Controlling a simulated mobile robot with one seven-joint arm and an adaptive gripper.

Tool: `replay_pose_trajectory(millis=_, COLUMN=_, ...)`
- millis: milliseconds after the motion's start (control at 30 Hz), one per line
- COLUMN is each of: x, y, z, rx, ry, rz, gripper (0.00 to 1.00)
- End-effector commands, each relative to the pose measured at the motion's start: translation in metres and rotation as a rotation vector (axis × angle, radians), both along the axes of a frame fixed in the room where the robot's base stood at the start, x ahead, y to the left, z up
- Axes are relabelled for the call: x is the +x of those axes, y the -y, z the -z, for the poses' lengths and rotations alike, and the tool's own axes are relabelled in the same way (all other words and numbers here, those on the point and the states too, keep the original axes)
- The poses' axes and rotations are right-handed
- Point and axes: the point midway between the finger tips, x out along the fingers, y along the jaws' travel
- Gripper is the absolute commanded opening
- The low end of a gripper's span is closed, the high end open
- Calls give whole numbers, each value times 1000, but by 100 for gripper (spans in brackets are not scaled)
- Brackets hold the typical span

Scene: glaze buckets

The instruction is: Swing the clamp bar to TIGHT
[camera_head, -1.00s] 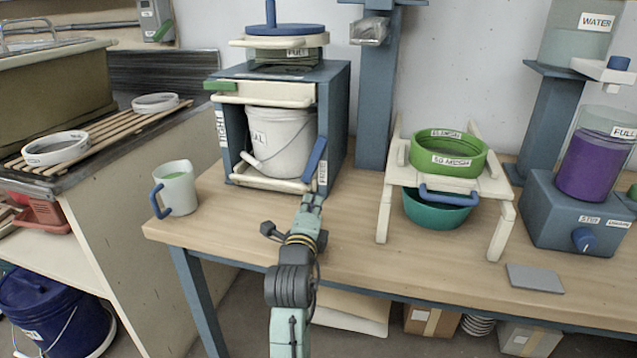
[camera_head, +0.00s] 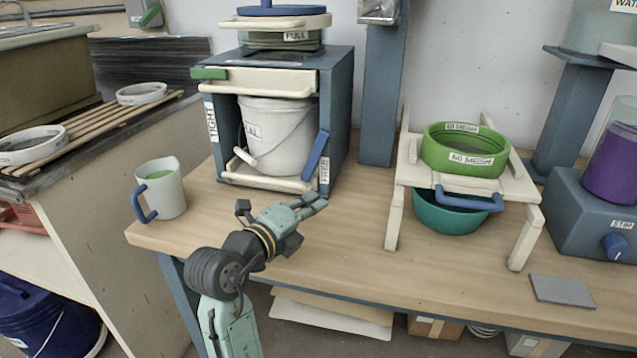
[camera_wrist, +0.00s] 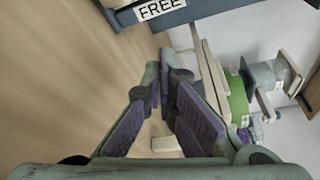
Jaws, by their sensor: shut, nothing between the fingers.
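The clamp bar shows as a blue handle (camera_head: 316,155) at the front right of the blue press frame (camera_head: 340,110), tilted beside the FREE label (camera_head: 324,172). The TIGHT label (camera_head: 212,122) is on the frame's left post. A white bucket (camera_head: 285,130) with a wire handle stands inside the frame. My gripper (camera_head: 318,202) is shut and empty, in front of and below the handle, apart from it. In the wrist view the fingers (camera_wrist: 167,78) point along the bench, with the FREE label (camera_wrist: 160,8) at the top; the handle cannot be made out there.
A mug (camera_head: 166,190) stands left on the bench (camera_head: 330,255). A cream stand (camera_head: 520,190) with a green sieve (camera_head: 462,150) over a teal bowl (camera_head: 445,212) is to the right. A grey pad (camera_head: 562,291) lies near the front edge. Bench between frame and stand is clear.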

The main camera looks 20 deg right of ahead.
Motion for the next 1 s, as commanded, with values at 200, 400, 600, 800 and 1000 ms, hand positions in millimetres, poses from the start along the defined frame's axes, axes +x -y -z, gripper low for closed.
replay_pose_trajectory(millis=200, x=15, y=22, z=1, rx=0, ry=-5, rz=5, gripper=0)
replay_pose_trajectory(millis=400, x=42, y=56, z=5, rx=0, ry=-4, rz=4, gripper=0)
replay_pose_trajectory(millis=600, x=67, y=70, z=4, rx=-1, ry=-1, rz=-6, gripper=0)
replay_pose_trajectory(millis=800, x=78, y=52, z=-2, rx=0, ry=-1, rz=-2, gripper=0)
replay_pose_trajectory(millis=1000, x=81, y=46, z=-3, rx=-1, ry=-1, rz=0, gripper=0)
